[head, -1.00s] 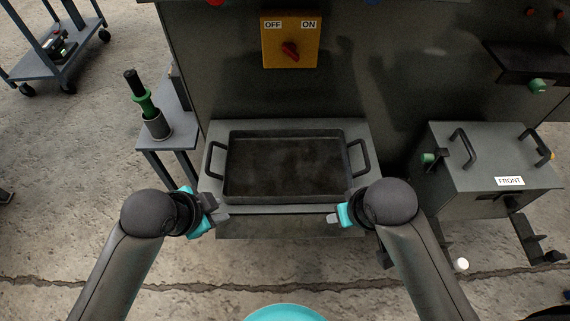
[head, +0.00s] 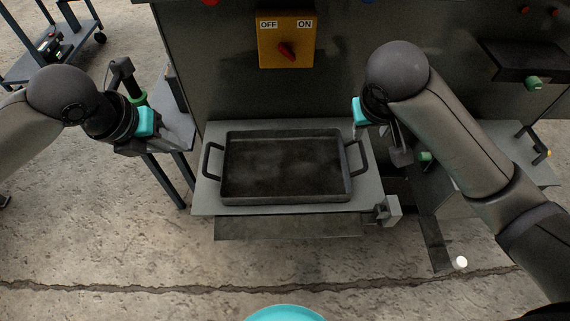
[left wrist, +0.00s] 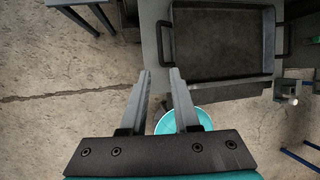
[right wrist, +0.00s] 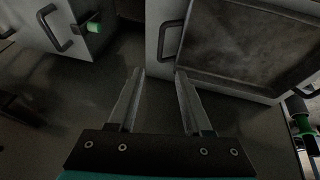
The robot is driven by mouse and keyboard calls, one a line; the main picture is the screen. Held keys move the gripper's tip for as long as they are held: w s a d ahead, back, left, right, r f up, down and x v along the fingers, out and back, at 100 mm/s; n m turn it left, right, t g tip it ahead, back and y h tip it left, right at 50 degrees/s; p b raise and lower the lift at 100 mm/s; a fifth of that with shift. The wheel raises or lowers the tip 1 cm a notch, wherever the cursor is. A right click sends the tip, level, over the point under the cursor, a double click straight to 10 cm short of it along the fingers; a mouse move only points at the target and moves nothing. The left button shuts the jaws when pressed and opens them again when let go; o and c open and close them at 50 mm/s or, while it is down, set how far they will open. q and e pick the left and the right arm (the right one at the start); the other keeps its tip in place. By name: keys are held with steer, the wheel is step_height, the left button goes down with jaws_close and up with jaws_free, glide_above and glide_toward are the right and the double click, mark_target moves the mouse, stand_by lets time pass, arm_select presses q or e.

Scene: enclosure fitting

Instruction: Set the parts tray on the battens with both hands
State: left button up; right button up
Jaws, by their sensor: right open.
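The parts tray (head: 285,198) is a dark, shallow rectangular pan with a loop handle at each end. It lies flat on a grey shelf (head: 205,200) in front of the cabinet; I cannot make out the battens. My left gripper (left wrist: 160,72) is open and empty, left of the tray and apart from its left handle (left wrist: 166,42). In the head view it is by the side stand. My right gripper (right wrist: 160,72) is open and empty, above and beside the right handle (right wrist: 170,40), not closed on it.
A grey box (right wrist: 20,12) with handles and a green knob (right wrist: 93,27) stands right of the shelf, partly behind my right arm. A side stand (head: 178,130) with a green-collared tool is at left. A grey block (head: 388,210) sits at the shelf's front right corner.

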mark_target(205, 159)
arm_select(q)
steer(key=x, duration=1.5)
steer(key=shift+f, duration=0.15)
arm_select(e)
steer(key=x, duration=1.5)
steer(key=shift+f, duration=0.15)
arm_select(q)
steer(key=shift+c, duration=0.2)
arm_select(e)
steer(key=shift+c, duration=0.2)
arm_select(q)
jaws_close()
arm_select(e)
steer(key=c, duration=0.5)
jaws_close()
arm_select(q)
steer(key=shift+w, duration=0.1)
